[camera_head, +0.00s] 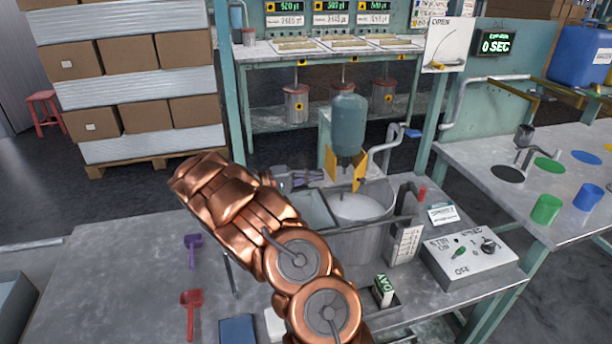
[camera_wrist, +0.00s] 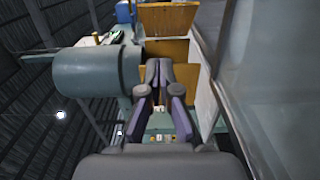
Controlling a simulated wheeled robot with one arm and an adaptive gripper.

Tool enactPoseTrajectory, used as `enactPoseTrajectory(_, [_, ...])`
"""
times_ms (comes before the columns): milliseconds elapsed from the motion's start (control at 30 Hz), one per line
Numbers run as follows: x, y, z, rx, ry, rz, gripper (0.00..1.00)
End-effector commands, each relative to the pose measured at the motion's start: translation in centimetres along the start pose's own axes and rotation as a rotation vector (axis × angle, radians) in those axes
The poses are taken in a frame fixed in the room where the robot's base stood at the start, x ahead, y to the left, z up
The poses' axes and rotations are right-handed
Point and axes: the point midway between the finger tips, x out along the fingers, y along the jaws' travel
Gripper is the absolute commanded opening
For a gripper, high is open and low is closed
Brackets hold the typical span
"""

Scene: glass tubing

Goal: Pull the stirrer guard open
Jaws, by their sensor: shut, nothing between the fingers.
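The stirrer guard (camera_head: 331,162) appears as yellow-orange panels below the teal stirrer motor (camera_head: 348,122), above a round metal vat (camera_head: 357,206). Its panels also show in the wrist view, beyond my fingertips (camera_wrist: 168,20). My gripper (camera_head: 317,177) is at the left of the guard, low over the vat's left side. In the wrist view my gripper (camera_wrist: 159,67) has its fingertips together with nothing between them, pointing toward the panels. I cannot tell whether the fingertips touch a panel. The teal motor lies at the left of that view (camera_wrist: 95,82).
A control box (camera_head: 470,258) with a switch and knob stands right of the vat. A labelled grey block (camera_head: 405,243) is close to the vat's right. A purple scoop (camera_head: 193,250) and red scoop (camera_head: 190,310) lie on the bench's left, where there is free room.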

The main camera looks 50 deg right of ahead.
Motion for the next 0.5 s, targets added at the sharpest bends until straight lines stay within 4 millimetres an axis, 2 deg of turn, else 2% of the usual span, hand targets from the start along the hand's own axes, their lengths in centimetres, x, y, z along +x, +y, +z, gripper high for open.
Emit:
enactPoseTrajectory(33, [1.1,0.2,0.1,-0.002,-0.004,0.0,0.0])
enactPoseTrajectory(267, [5.1,0.2,0.1,-0.001,-0.004,0.001,0.0])
enactPoseTrajectory(500, [6.7,0.2,1.9,-0.001,-0.002,0.002,0.0])
